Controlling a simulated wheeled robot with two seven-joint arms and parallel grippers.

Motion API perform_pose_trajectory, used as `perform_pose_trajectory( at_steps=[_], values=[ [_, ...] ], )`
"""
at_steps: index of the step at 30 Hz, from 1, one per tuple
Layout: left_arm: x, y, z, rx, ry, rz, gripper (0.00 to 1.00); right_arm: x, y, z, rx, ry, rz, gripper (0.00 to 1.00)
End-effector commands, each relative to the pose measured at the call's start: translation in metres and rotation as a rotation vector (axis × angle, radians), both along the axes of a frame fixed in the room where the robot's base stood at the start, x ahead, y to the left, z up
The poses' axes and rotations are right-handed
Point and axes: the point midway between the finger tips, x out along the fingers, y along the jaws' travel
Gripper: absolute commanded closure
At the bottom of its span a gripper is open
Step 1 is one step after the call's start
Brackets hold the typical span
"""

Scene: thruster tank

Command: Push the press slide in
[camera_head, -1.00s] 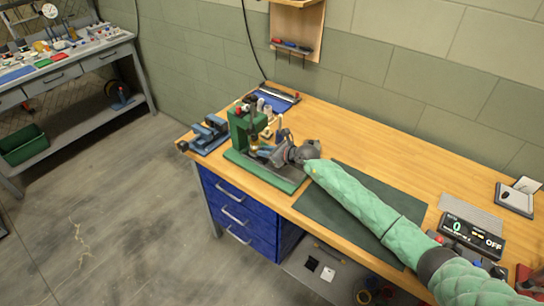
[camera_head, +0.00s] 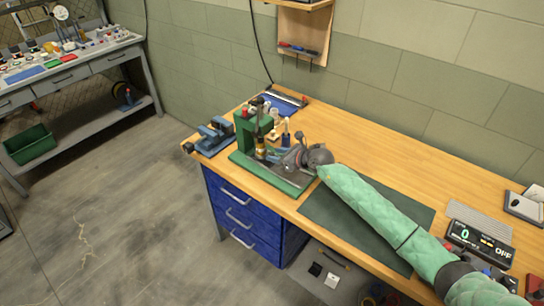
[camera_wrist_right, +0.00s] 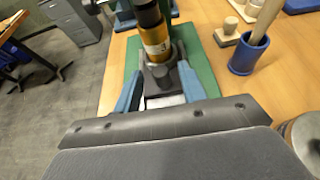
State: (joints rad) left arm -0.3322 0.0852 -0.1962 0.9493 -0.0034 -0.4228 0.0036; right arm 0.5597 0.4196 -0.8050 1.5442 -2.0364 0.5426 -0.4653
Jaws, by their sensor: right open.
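The green press (camera_head: 243,132) stands on its green base near the left end of the wooden bench. In the right wrist view its dark ram with a brass-yellow band (camera_wrist_right: 154,38) points down over a dark grey block, which looks like the press slide (camera_wrist_right: 160,76). My right gripper (camera_head: 276,158) is low at the front right of the press. In the wrist view its two blue fingers (camera_wrist_right: 158,88) are spread, one on each side of the grey block. I cannot tell whether they touch it. My left gripper is not in view.
A blue vise-like fixture (camera_head: 212,136) stands left of the press. A blue cup with a stick (camera_wrist_right: 249,54) stands to its right. A dark green mat (camera_head: 330,215) lies under my right arm. A digital display box (camera_head: 480,240) sits at the bench's right.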

Motion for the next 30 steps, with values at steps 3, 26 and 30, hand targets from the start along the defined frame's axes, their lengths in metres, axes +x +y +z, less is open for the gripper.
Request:
perform_pose_trajectory(
  at_steps=[3,26,30],
  values=[
    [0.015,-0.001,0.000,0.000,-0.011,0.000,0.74,-0.010,-0.015,0.004,-0.001,-0.002,0.000,0.59],
    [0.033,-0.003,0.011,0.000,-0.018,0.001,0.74,-0.024,-0.033,0.017,0.000,0.000,0.000,0.59],
    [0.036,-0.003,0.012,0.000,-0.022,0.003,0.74,-0.024,-0.033,0.017,0.000,0.000,0.000,0.59]
  ],
)
